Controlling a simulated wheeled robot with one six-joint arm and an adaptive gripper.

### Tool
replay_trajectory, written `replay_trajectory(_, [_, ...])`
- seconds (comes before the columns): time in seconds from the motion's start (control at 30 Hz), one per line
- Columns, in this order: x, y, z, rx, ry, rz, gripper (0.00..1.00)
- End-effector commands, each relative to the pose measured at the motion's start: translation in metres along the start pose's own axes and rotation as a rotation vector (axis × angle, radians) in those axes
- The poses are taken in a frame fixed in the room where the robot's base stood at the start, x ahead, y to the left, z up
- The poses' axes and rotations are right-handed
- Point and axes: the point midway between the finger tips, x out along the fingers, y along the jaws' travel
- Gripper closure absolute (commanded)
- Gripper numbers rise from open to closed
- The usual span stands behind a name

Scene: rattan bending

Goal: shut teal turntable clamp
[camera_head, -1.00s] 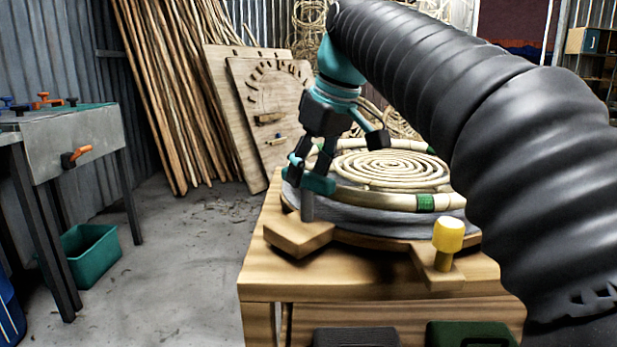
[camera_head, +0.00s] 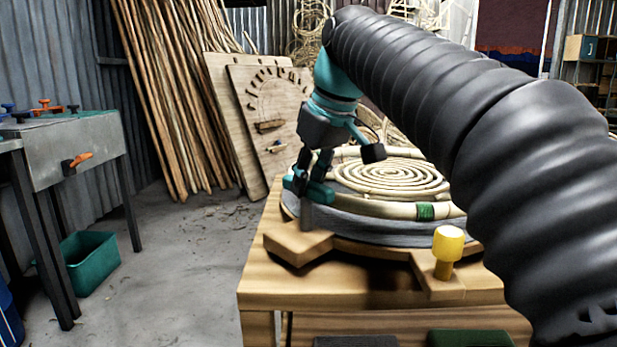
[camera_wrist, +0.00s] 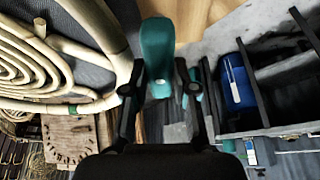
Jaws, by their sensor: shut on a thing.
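The teal turntable clamp (camera_head: 318,191) sits on a grey post at the left front edge of the round turntable (camera_head: 375,229). In the wrist view the clamp's rounded teal arm (camera_wrist: 158,45) runs up between my fingers. My gripper (camera_head: 308,172) comes down over the clamp from above. In the wrist view my gripper (camera_wrist: 158,92) has a dark finger on each side of the teal arm and is shut on it. My fingers hide part of the clamp in the head view.
A rattan coil (camera_head: 390,174) lies on the turntable, with a thick bent cane ring around it. A yellow knob (camera_head: 447,246) stands at the wooden bench's (camera_head: 370,288) front right. Leaning boards (camera_head: 270,110) stand behind.

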Motion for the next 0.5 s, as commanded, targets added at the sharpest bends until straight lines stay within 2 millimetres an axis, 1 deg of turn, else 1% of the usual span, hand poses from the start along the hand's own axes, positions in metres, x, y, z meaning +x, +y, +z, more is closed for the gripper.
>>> replay_trajectory(0.27, [-0.0022, -0.0024, -0.0011, 0.162, -0.002, 0.066, 1.00])
replay_trajectory(0.5, [-0.0023, -0.0031, -0.0017, 0.369, -0.003, 0.153, 1.00])
